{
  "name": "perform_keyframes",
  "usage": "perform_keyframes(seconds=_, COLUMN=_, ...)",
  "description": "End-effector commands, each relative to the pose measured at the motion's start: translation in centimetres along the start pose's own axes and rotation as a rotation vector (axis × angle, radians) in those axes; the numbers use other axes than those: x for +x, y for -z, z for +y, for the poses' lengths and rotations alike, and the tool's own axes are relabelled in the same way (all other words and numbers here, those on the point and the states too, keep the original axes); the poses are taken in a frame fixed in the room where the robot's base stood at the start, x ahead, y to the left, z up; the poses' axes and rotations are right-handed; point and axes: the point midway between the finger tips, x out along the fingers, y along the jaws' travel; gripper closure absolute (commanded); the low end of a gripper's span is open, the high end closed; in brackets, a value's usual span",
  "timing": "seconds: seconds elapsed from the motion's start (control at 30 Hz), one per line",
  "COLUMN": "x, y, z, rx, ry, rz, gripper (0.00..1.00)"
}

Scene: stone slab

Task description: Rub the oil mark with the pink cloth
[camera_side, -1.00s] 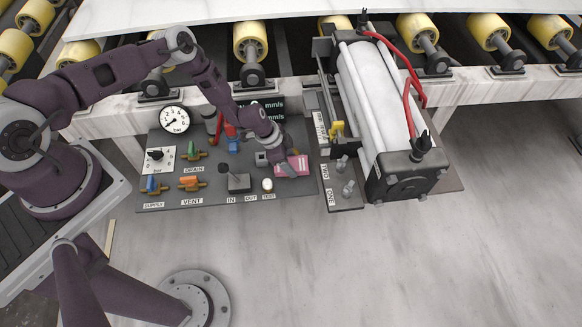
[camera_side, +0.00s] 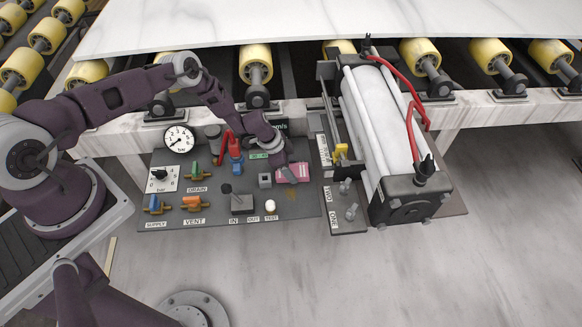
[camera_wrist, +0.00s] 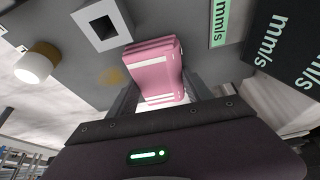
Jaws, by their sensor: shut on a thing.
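The pink cloth (camera_side: 293,173) is a folded pad with pale stripes at the right part of the dark control panel. My gripper (camera_side: 281,166) is shut on it. In the wrist view the cloth (camera_wrist: 153,70) sits between the two fingers of my gripper (camera_wrist: 160,100). The oil mark is a faint brownish smear (camera_side: 291,195) on the panel, just in front of the cloth in the side view. In the wrist view the oil mark (camera_wrist: 112,76) lies to the left of the cloth, uncovered. I cannot tell whether the cloth touches the panel.
The panel (camera_side: 215,220) carries a black lever (camera_side: 238,200), a white TEST button (camera_side: 270,206), a square block (camera_side: 265,180), coloured valves (camera_side: 195,204) and a gauge (camera_side: 179,139). A cylinder with red hoses (camera_side: 378,125) stands to the right. A white slab (camera_side: 330,22) lies behind over yellow rollers.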

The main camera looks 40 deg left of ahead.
Motion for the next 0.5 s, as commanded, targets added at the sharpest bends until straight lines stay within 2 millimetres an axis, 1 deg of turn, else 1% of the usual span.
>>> perform_keyframes(seconds=0.1, x=0.1, y=0.1, z=1.2, rx=0.002, ry=-0.004, rz=0.001, gripper=0.8)
perform_keyframes(seconds=0.5, x=0.1, y=0.2, z=4.9, rx=0.003, ry=-0.004, rz=0.0, gripper=0.8)
